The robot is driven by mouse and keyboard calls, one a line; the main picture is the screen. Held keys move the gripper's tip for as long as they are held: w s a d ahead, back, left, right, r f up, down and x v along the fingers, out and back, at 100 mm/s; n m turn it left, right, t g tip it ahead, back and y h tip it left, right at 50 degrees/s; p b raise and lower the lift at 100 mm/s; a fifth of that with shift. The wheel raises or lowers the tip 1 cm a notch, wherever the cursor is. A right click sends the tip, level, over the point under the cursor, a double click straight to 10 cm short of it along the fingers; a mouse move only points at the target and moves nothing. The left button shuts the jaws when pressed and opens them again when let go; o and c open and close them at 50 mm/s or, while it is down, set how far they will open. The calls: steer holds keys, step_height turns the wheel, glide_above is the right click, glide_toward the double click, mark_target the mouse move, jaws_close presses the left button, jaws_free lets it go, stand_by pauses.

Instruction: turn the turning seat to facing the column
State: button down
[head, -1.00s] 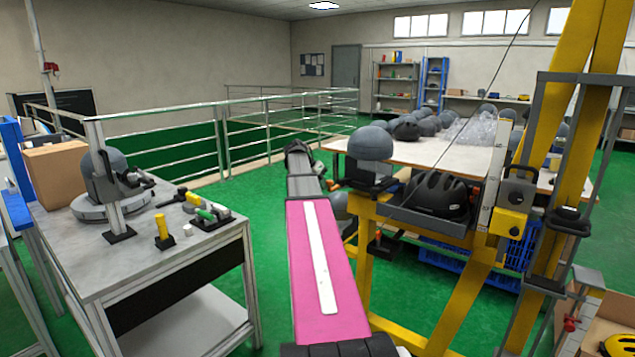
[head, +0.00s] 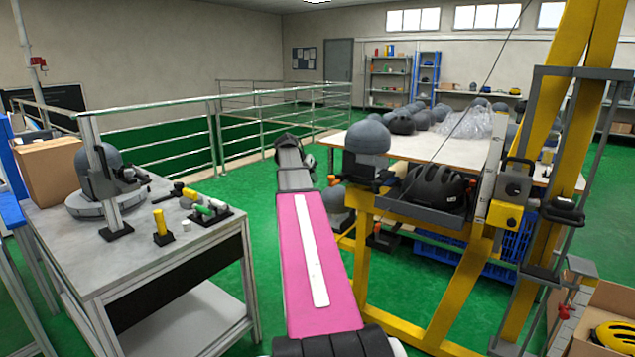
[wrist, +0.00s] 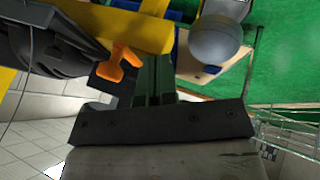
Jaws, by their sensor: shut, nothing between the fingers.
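A black seat (head: 363,180) carries a grey headform (head: 366,140) on the yellow frame, left of the drop tower's yellow column (head: 565,140). I take this as the turning seat; which way it faces is hard to tell. Orange parts show beside it, and an orange lever (wrist: 120,65) shows near in the wrist view. My gripper (wrist: 155,75) is shut and empty, a little right of that lever; I cannot tell whether they touch. In the head view my pink arm reaches forward left of the frame, and my fingertips cannot be made out.
A black helmet (head: 437,188) lies in a tray right of the seat. The left table (head: 150,255) holds another headform (head: 98,172) on a round disc, a post and small tools. A work table with several headforms stands behind.

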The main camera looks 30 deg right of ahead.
steer(key=v, duration=0.9)
steer(key=shift+r, duration=0.25)
steer(key=s+a+f+n+t+y, duration=0.15)
steer(key=s+a+f+n, duration=0.3)
steer(key=a+f, duration=0.95)
steer(key=s+a+f+n+y, duration=0.35)
steer(key=s+a+f, duration=0.25)
steer(key=a+f, duration=0.85)
steer(key=s+a+f+n+y, duration=0.2)
steer(key=s+a+f+n, duration=0.1)
steer(key=s+a+f, duration=0.3)
step_height(320, 180, down, 4)
steer(key=shift+s+f, duration=0.2)
steer(key=shift+s, duration=1)
steer(key=shift+a, duration=0.15)
